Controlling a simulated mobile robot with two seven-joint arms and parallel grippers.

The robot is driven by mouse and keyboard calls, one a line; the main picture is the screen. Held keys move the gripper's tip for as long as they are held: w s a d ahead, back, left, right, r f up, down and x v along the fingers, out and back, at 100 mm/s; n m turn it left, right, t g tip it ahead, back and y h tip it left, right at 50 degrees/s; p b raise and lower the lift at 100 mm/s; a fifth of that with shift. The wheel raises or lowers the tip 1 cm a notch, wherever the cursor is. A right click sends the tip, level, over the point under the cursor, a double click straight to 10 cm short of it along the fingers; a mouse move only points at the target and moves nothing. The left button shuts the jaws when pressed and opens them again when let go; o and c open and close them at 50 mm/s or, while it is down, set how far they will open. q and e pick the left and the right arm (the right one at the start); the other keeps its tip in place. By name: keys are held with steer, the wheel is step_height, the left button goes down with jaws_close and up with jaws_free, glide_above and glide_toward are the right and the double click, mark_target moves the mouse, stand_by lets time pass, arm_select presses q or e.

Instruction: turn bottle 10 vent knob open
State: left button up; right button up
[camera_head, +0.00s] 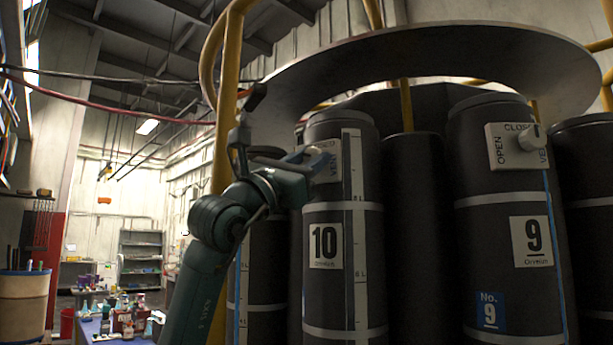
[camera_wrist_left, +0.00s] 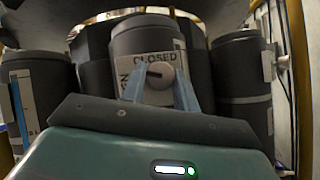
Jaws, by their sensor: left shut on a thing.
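Bottle 10 (camera_head: 342,265) is a dark cylinder with pale bands and a white "10" label (camera_head: 326,246). Its white vent plate (camera_head: 333,175) is near the top, partly covered by my left gripper (camera_head: 312,155). In the left wrist view the plate (camera_wrist_left: 125,70) reads "CLOSED" along the top, with part of another word at its left. The pale round vent knob (camera_wrist_left: 164,73) sits between the two blue fingers of my left gripper (camera_wrist_left: 160,82), which is shut on it. A dark mark on the knob lies roughly level, toward the left. My right gripper is not in view.
Bottle 9 (camera_head: 490,230) stands to the right with its own vent knob (camera_head: 533,139). A grey ring plate (camera_head: 450,52) curves above the bottles. A yellow rail (camera_head: 224,100) rises at their left. A cluttered table (camera_head: 95,325) stands at the lower left.

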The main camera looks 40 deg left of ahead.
arm_select(q)
steer(key=n+y+b, duration=0.1)
steer(key=n+y, duration=0.2)
steer(key=n+y+b, duration=0.1)
steer(key=n+y, duration=0.2)
steer(key=n, duration=0.1)
steer(key=shift+d+f+b, duration=0.15)
steer(key=shift+d+b, duration=0.05)
steer(key=shift+b, duration=0.2)
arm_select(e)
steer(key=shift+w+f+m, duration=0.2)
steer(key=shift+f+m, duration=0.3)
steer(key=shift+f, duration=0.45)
arm_select(q)
steer(key=shift+w+n+y, duration=0.1)
steer(key=shift+n+y, duration=0.2)
steer(key=shift+n, duration=0.1)
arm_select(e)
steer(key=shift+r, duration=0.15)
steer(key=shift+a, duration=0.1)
arm_select(q)
steer(key=o, duration=0.6)
steer(key=shift+c, duration=0.2)
steer(key=o, duration=0.4)
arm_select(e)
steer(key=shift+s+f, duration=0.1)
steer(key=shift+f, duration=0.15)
